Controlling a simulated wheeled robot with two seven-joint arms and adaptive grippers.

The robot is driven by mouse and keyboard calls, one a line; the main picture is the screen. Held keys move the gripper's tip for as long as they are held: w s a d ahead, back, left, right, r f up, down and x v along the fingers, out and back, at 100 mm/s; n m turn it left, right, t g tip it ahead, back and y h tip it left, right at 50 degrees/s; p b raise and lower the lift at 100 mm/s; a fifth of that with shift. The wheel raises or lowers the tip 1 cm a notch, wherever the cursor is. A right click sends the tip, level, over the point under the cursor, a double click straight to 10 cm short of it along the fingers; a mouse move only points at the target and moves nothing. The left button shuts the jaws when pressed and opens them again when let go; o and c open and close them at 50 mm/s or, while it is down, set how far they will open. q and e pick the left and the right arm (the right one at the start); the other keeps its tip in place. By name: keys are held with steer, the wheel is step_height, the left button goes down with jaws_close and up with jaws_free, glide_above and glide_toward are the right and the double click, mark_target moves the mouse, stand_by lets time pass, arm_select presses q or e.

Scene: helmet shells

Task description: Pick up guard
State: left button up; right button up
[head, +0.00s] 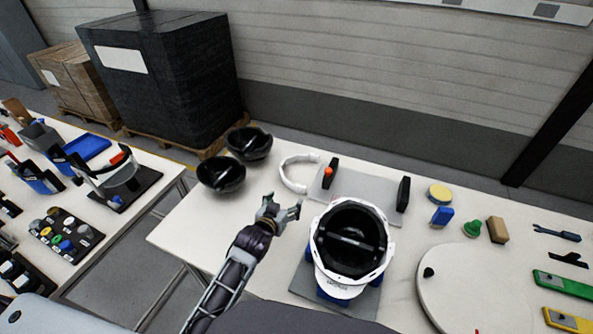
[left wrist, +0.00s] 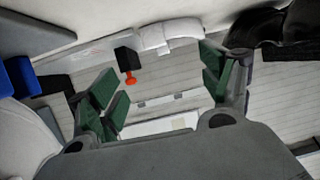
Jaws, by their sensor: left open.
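The guard looks like a white curved band (head: 287,176) lying on the white table, left of a grey fixture plate. What seems to be the same white band shows near the top of the left wrist view (left wrist: 170,35). My left gripper (head: 283,207) is open and empty, just in front of the band and left of the white helmet shell (head: 325,283). In the left wrist view, its green-padded fingers (left wrist: 163,85) are spread apart, with the band beyond them and not between them. My right gripper is not in view.
Two black bowl-like shells (head: 221,175) sit left of the band. The fixture plate (head: 360,188) carries black uprights and an orange knob. A round white disc (head: 470,290) and small coloured parts lie to the right. The table's front left is clear.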

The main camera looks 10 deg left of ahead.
arm_select(q)
glide_toward(298, 186)
steer(key=shift+x, duration=2.05)
steer(key=shift+a, duration=0.15)
steer(key=shift+x, duration=2.6)
steer(key=shift+s+f, duration=0.15)
steer(key=c, duration=1.5)
steer(key=shift+o, duration=0.2)
steer(key=shift+r, duration=0.2)
